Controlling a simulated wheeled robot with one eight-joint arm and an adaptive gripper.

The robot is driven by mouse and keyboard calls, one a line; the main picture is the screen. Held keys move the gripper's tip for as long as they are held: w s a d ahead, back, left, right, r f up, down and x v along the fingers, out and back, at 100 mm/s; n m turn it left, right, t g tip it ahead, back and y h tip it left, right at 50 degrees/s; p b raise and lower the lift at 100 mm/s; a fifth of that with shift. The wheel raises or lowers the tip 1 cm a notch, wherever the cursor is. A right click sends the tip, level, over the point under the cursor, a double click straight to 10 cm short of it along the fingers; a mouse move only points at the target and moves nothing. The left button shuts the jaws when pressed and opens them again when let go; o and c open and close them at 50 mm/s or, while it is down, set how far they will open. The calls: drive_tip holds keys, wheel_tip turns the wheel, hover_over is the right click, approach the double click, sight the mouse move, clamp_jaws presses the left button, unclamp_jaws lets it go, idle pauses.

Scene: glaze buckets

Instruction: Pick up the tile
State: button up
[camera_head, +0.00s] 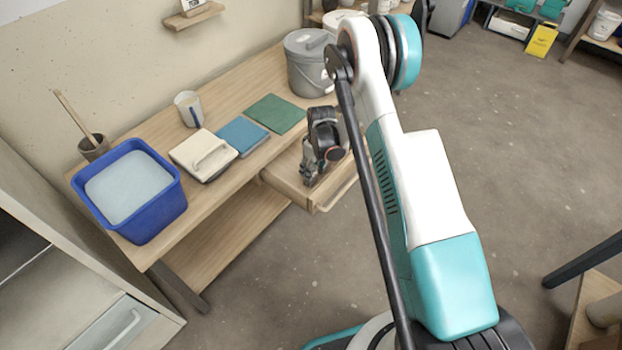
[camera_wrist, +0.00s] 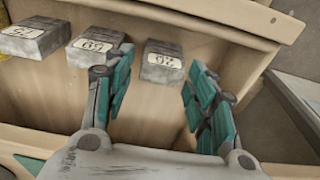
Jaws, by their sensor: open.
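Several grey blocks with white number labels lie in a row inside an open wooden drawer (camera_head: 325,202). In the wrist view they are a left block (camera_wrist: 35,38), a middle block (camera_wrist: 95,45) and a right block (camera_wrist: 162,65). My gripper (camera_wrist: 158,75) is open above the drawer, its fingers apart on either side of the right block in the picture. The left finger partly overlaps the middle block. Contact cannot be told. In the head view my gripper (camera_head: 309,177) is over the drawer. A blue flat tile (camera_head: 243,135) and a green one (camera_head: 275,114) lie on the bench.
Drawer walls (camera_wrist: 215,14) surround the blocks.

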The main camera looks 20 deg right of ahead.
drive_tip(key=f+b, duration=0.2)
drive_tip(key=f, duration=0.3)
drive_tip(key=shift+w+a+f+b, duration=0.1)
drive_tip(key=shift+w+a+b, duration=0.05)
drive_tip(key=shift+a+b, duration=0.2)
drive_tip(key=c, duration=0.9)
